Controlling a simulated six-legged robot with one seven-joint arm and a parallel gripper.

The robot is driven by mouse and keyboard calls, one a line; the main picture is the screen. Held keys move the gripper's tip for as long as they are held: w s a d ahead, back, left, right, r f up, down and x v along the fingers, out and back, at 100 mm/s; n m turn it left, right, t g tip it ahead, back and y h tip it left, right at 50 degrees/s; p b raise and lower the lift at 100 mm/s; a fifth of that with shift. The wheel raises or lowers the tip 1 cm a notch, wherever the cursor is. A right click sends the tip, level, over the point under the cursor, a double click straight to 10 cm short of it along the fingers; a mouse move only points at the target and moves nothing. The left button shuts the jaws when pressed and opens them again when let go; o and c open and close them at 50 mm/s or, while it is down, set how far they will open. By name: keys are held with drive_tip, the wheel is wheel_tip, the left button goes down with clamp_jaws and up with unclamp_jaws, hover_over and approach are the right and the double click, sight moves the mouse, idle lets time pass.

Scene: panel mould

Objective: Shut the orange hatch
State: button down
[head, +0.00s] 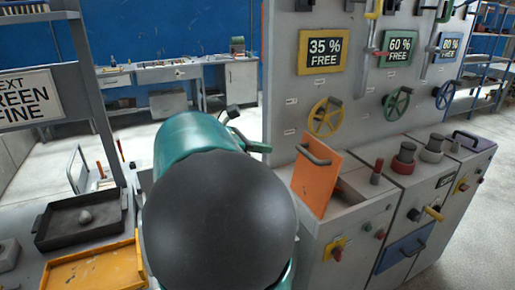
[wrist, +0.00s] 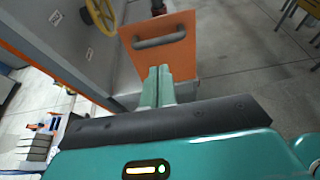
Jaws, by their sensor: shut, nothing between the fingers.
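The orange hatch (head: 314,185) stands open, tilted up from the top of the grey cabinet, with a dark bar handle (head: 313,155) near its upper edge. In the wrist view the hatch (wrist: 182,58) is straight ahead, its handle (wrist: 160,41) running across it. My gripper (wrist: 159,70) is shut and empty, its green fingers side by side in front of the hatch's face. They overlap its lower part in that view; I cannot tell whether they touch it. In the head view the green fingers (head: 258,148) show just left of the hatch.
Right of the hatch the cabinet top (head: 392,178) carries red and dark knobs. A grey panel behind holds a yellow handwheel (head: 325,117) and a green handwheel (head: 397,103). A black tray (head: 70,238) and a yellow tray (head: 75,275) lie at left.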

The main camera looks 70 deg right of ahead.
sight(305, 154)
drive_tip(key=x, duration=1.2)
drive_tip(key=shift+w, duration=0.1)
drive_tip(key=shift+d, duration=0.1)
